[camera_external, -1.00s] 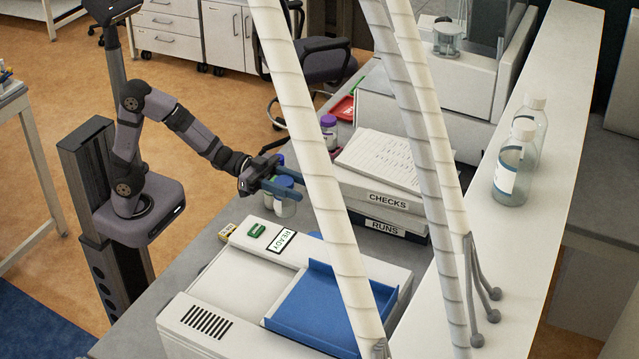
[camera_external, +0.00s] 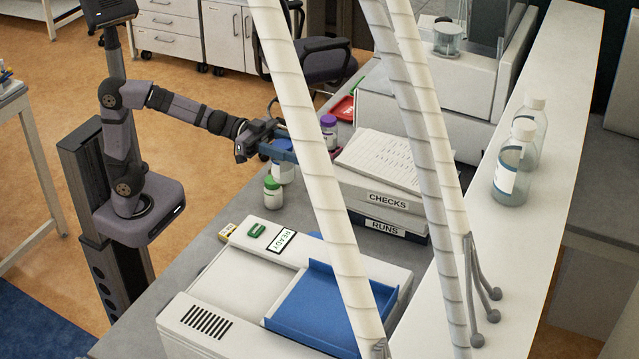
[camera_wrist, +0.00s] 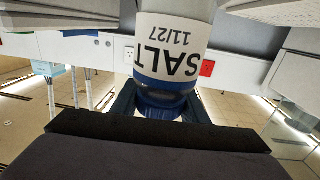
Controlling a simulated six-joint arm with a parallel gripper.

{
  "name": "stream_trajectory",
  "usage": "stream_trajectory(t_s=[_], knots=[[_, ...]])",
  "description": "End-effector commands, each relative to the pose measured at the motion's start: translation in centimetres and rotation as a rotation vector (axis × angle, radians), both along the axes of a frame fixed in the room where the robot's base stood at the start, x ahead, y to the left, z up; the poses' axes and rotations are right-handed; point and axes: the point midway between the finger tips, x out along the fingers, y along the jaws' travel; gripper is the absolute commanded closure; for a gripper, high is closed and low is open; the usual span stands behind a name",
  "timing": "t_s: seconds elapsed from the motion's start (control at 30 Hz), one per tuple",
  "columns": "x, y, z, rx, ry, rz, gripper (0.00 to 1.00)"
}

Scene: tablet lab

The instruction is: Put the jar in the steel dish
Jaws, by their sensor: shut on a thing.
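My gripper (camera_external: 284,147) is shut on a jar with a blue lid and holds it upright above the grey bench. The jar's white body (camera_external: 284,173) shows below the fingers in the external view. In the wrist view the jar (camera_wrist: 172,55) appears upside down, with the label "SALT 11/27" and its blue lid (camera_wrist: 160,106) between the fingers. I cannot make out a steel dish for certain; a small round glass-walled piece (camera_external: 446,40) stands on the white instrument at the back right.
A green-lidded jar (camera_external: 272,193) stands on the bench just below the held jar. A purple-lidded jar (camera_external: 328,128) stands behind, beside the CHECKS and RUNS boxes (camera_external: 385,225). White slanting tubes partly hide the bench. A white machine with a blue tray (camera_external: 325,308) is in front.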

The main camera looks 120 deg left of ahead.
Motion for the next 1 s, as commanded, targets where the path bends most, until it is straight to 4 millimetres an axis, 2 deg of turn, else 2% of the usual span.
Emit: stream_trajectory(t_s=[0.03,0.1,0.27,0.47,0.57,0.6,0.73,0.83,1.0], knots=[[0.0,0.0,1.2,0.003,-0.008,0.000,1.00],[0.0,-0.5,1.8,0.001,-0.002,-0.013,1.00],[0.1,-3.9,1.5,-0.001,0.001,-0.112,1.00],[-0.5,-9.7,1.3,-0.002,0.001,-0.284,1.00],[-1.5,-13.6,1.3,-0.004,0.002,-0.400,1.00],[-2.1,-15.2,1.3,-0.002,0.002,-0.453,1.00],[-4.4,-20.0,1.3,-0.003,0.001,-0.607,1.00],[-6.0,-22.7,1.4,-0.003,0.000,-0.700,1.00],[-8.4,-25.7,1.5,-0.002,-0.002,-0.811,1.00]])
